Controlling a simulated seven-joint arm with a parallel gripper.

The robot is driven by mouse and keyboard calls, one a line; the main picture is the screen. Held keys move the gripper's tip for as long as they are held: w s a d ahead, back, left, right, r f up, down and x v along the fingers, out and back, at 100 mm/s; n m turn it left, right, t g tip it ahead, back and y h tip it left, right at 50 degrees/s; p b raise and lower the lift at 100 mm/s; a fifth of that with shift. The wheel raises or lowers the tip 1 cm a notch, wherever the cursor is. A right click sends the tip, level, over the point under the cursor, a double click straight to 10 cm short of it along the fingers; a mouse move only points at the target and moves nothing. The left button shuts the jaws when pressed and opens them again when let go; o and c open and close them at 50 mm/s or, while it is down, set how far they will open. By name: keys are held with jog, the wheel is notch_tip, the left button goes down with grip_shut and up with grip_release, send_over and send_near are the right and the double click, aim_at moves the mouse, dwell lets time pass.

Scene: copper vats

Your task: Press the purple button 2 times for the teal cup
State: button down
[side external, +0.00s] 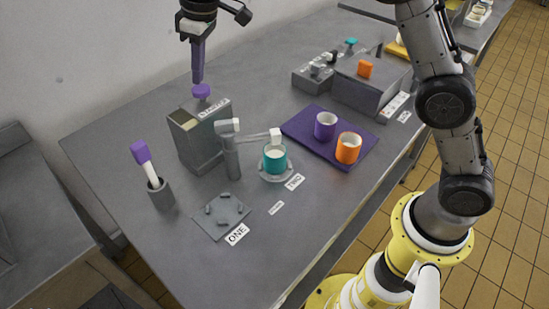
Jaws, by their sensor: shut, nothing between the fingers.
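The purple button (201,91) sits on top of a grey dispenser box (205,140) left of centre. My gripper (197,79) points straight down with its slim purple fingers shut and empty. Its tips are right over the button; I cannot tell whether they touch it. The teal cup (275,163) stands upright on a round grey stand by the label TWO (295,182). Its inside looks whitish. A thin arm with a white block (276,135) at its end reaches from a grey post (231,158) to above the cup's far rim.
A purple mat (305,147) holds a purple cup (325,125) and an orange cup (348,147). A grey holder (161,195) with a purple-topped tool is at left. Grey boxes (368,85) stand at the back right. The front table is clear.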

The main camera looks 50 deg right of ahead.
aim_at(200, 88)
jog(key=shift+f, duration=0.2)
jog(key=shift+s+x, duration=0.1)
jog(key=shift+x, duration=0.6)
jog(key=shift+s+x, duration=0.15)
jog(key=shift+x, duration=0.5)
jog(key=shift+d+f, duration=0.1)
jog(key=shift+d, duration=0.05)
jog(key=shift+r, duration=0.2)
jog(key=shift+w+v, duration=0.1)
jog(key=shift+v, duration=0.6)
jog(key=shift+w+v, duration=0.15)
jog(key=shift+v, duration=0.55)
jog(key=shift+r, duration=0.15)
jog(key=v, duration=0.3)
jog(key=w+v, duration=0.1)
jog(key=v, duration=0.1)
jog(key=shift+a+r, duration=0.4)
jog(key=shift+r, duration=0.05)
